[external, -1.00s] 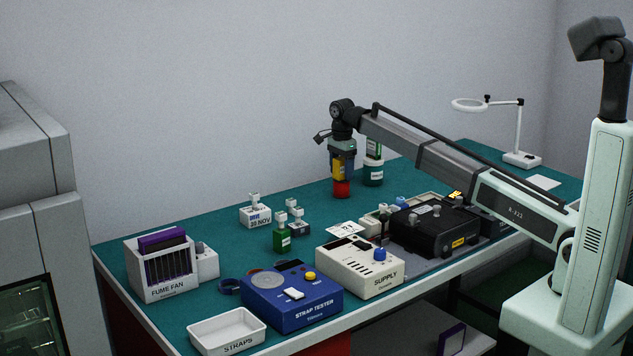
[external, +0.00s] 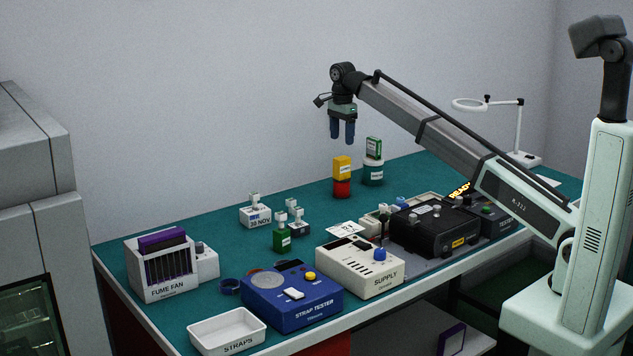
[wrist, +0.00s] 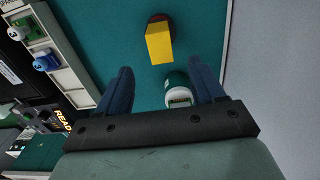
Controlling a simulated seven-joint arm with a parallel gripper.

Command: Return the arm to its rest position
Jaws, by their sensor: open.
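My gripper (external: 343,132) hangs above the back of the bench, pointing down, with its two blue fingers apart and nothing between them. In the wrist view my gripper (wrist: 165,88) also shows spread fingers. Below it a yellow block (external: 342,168) stands on a red base (external: 342,189); the gripper is clear of it. The yellow block also shows in the wrist view (wrist: 159,43), ahead of the fingertips. A green block (external: 374,148) sits on a dark green and white round container (external: 373,172) to the right.
A black unit (external: 433,228), a lit READY sign (external: 459,189), a supply box (external: 359,267), a blue strap tester (external: 292,296), a fume fan rack (external: 161,268) and a white straps tray (external: 228,331) crowd the bench. A magnifier lamp (external: 519,130) stands back right. The air around the gripper is clear.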

